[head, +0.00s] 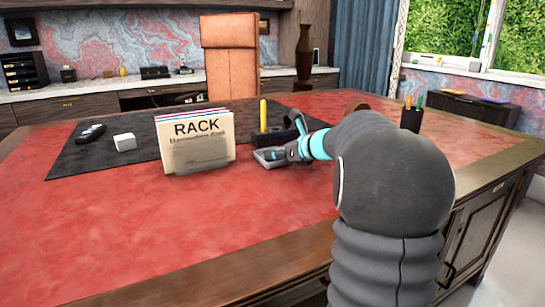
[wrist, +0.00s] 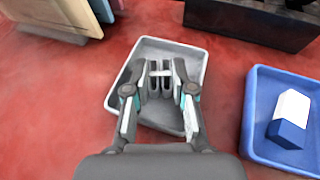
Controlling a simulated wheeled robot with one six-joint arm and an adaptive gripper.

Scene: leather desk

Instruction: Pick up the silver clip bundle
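In the wrist view my gripper (wrist: 163,90) is over a light grey tray (wrist: 148,48), pointing down into it. A small pale silver piece with dark parts, which looks like the silver clip bundle (wrist: 160,73), shows between the fingertips. The fingers stand apart on either side of it, and I cannot tell whether they press on it. The fingers hide part of it. In the head view my gripper (head: 283,152) is at the grey tray (head: 262,163), right of the rack, and the clip bundle cannot be made out.
A blue tray (wrist: 255,110) holding a blue-and-white block (wrist: 289,118) lies right of the grey tray. The file rack (head: 197,143) stands close on the left. A dark organizer with a yellow marker (head: 263,114) stands behind. The red front desk surface (head: 150,225) is clear.

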